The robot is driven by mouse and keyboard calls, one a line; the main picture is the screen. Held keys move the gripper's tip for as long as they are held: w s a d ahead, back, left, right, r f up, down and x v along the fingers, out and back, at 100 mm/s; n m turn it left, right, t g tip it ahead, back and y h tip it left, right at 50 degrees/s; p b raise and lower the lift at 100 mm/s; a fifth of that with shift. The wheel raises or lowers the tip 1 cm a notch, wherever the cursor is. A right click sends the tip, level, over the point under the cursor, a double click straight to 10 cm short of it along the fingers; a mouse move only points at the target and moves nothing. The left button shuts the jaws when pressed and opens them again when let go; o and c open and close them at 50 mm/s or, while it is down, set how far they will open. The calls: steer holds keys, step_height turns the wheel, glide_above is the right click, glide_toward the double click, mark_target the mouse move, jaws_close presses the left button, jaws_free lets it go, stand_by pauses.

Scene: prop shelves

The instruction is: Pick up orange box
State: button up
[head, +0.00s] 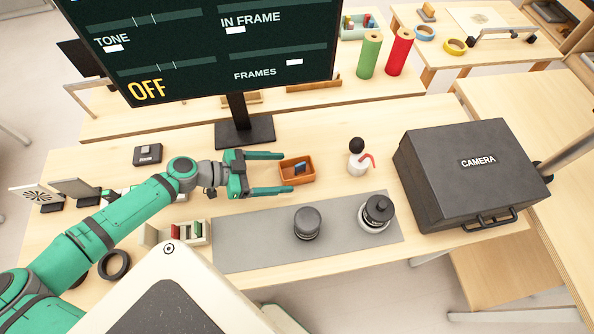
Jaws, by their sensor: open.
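The orange box (296,179) is a small open-topped tray on the table, in the middle of the head view. A small dark blue item lies inside it. My gripper (285,173) is open, with its two green fingers pointing right toward the box. The upper fingertip is near the box's far edge and the lower one near its front left corner. I cannot tell whether the fingers touch the box or how high they are above the table.
A grey mat (240,240) with two dark lens-like cylinders lies in front. A white bottle (358,160) stands to the right, then a black camera case (465,180). A monitor stand (243,133) is behind. A small rack (190,232) stands at the left.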

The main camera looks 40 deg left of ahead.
mark_target(297, 174)
steer(key=x, duration=0.6)
steer(key=shift+w+a, duration=0.2)
steer(key=shift+w, duration=0.2)
steer(key=c, duration=1.2)
steer(key=shift+o, duration=0.2)
steer(key=shift+r, duration=0.15)
